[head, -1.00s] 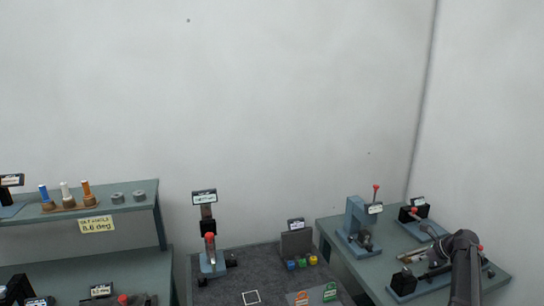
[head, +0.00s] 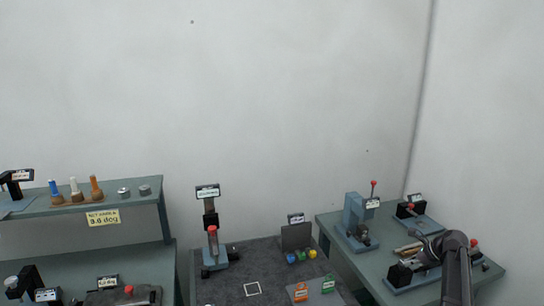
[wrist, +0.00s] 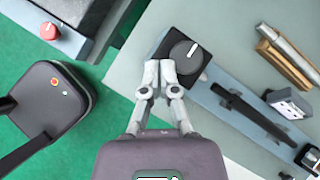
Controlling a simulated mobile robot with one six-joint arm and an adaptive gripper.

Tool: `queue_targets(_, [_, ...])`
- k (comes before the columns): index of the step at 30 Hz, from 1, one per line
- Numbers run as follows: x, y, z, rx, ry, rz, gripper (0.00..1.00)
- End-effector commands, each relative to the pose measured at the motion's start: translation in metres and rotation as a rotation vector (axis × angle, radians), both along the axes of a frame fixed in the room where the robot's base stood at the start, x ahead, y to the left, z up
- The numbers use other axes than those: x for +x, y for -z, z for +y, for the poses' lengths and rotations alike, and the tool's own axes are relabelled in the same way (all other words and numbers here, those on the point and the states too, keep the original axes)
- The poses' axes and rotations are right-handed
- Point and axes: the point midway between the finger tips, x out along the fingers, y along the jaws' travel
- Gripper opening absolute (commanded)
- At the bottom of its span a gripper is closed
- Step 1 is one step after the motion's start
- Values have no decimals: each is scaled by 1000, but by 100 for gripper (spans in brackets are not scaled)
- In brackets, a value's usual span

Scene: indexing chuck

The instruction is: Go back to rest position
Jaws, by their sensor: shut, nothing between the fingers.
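In the wrist view my gripper (wrist: 160,74) is shut, its two fingertips together and empty. It hovers over the edge of a grey-green bench, beside a black block with a round dial (wrist: 184,58) at one end of a blue-grey base (wrist: 235,120). I cannot tell whether the fingertips touch the block. In the head view my dark arm (head: 457,268) reaches over the right bench (head: 372,262), near a blue-based fixture with a black block (head: 399,275). The gripper's fingers cannot be made out there.
A blue lever press (head: 357,222) stands at the back of the right bench. A dark middle table (head: 235,270) holds coloured knobs and a red-topped stand (head: 212,240). Left is a shelf (head: 140,209) with coloured pegs. The wrist view shows a black box (wrist: 52,100) and green floor.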

Motion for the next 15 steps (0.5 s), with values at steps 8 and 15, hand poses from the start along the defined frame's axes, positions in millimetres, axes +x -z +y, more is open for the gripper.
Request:
queue_targets(8, [-17,8,53,-127,-214,-32,0])
queue_targets(15, [-49,19,127,-307,-564,-82,0])
